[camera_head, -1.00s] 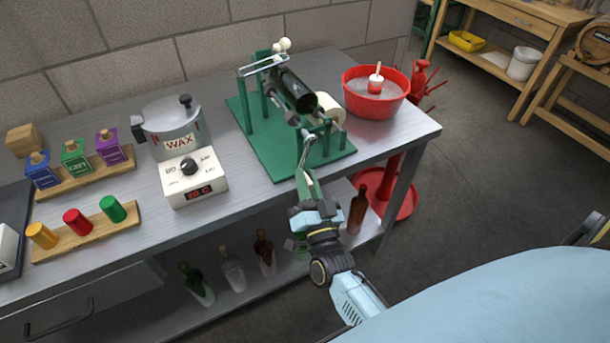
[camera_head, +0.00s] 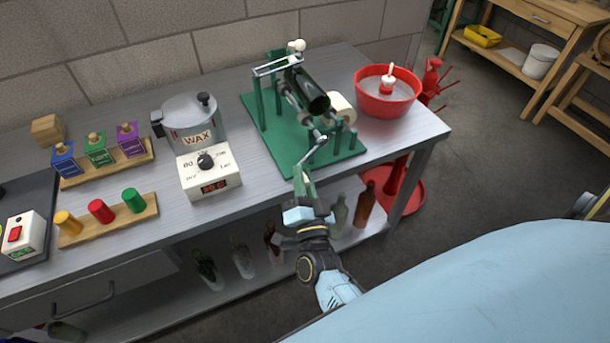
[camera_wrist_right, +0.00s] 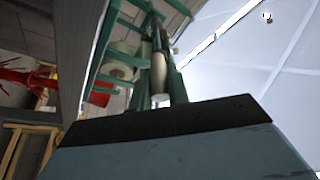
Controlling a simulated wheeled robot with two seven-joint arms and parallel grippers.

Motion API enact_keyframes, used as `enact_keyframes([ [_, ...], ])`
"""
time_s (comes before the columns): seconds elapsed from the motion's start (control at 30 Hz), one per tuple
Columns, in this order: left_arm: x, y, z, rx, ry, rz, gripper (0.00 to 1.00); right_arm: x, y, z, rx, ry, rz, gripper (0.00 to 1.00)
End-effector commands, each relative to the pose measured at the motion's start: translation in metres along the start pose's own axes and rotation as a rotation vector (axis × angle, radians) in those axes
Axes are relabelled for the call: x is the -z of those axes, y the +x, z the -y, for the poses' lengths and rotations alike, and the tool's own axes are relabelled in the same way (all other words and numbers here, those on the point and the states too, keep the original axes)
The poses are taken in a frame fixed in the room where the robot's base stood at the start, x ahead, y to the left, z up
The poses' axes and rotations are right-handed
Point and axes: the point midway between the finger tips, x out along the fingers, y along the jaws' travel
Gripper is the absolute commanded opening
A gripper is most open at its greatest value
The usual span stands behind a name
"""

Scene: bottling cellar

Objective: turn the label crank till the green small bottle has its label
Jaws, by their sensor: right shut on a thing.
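The green labelling machine (camera_head: 277,150) stands on the steel bench. A dark green bottle (camera_head: 308,92) lies across its rollers; no label shows on its visible side. A white label roll (camera_head: 341,107) sits beside it. The metal crank (camera_head: 318,148) is on the machine's near side. My right gripper (camera_head: 304,177) is shut on the crank's handle, at the bench's front edge. In the right wrist view the pale handle (camera_wrist_right: 160,68) stands between the green fingers, and the label roll (camera_wrist_right: 117,66) is beyond. My left gripper is out of view.
The wax pot (camera_head: 190,118) stands left of the machine, and the red bowl (camera_head: 386,108) stands right of it. Stamps (camera_head: 98,150) and coloured cylinders (camera_head: 101,211) sit in wooden racks at left. Several bottles (camera_head: 366,205) stand on the shelf below.

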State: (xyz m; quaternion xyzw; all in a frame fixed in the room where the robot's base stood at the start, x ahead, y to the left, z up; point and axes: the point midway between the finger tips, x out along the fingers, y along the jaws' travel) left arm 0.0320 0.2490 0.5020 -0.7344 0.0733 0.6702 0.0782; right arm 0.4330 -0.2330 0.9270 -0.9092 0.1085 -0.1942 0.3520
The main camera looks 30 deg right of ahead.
Motion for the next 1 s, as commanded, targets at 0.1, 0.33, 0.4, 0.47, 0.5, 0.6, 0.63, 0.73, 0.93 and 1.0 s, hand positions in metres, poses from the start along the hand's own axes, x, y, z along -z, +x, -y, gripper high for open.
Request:
enact_keyframes([
  [0.1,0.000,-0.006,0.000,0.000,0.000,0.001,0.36,0.003,0.001,0.008,0.003,-0.002,-0.005,0.00],
  [0.33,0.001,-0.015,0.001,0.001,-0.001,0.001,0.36,0.005,0.003,0.017,0.004,-0.002,-0.006,0.00],
  [0.4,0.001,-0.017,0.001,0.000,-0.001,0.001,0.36,0.006,0.003,0.020,0.004,-0.002,-0.006,0.00],
  [0.47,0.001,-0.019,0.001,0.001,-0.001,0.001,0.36,0.006,0.003,0.022,0.004,-0.002,-0.006,0.00],
  [0.5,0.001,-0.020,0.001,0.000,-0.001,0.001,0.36,0.007,0.003,0.023,0.004,-0.002,-0.006,0.00],
  [0.6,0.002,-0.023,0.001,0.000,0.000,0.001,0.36,0.008,0.004,0.026,0.004,-0.002,-0.006,0.00],
  [0.63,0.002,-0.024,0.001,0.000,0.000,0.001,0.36,0.008,0.004,0.027,0.004,-0.002,-0.006,0.00],
  [0.73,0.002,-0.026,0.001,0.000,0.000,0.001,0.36,0.009,0.004,0.029,0.004,-0.002,-0.006,0.00],
  [0.93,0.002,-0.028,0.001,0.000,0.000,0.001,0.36,0.010,0.005,0.032,0.004,-0.002,-0.006,0.00],
  [1.0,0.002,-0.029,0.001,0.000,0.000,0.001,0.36,0.010,0.005,0.033,0.004,-0.002,-0.006,0.00],
])
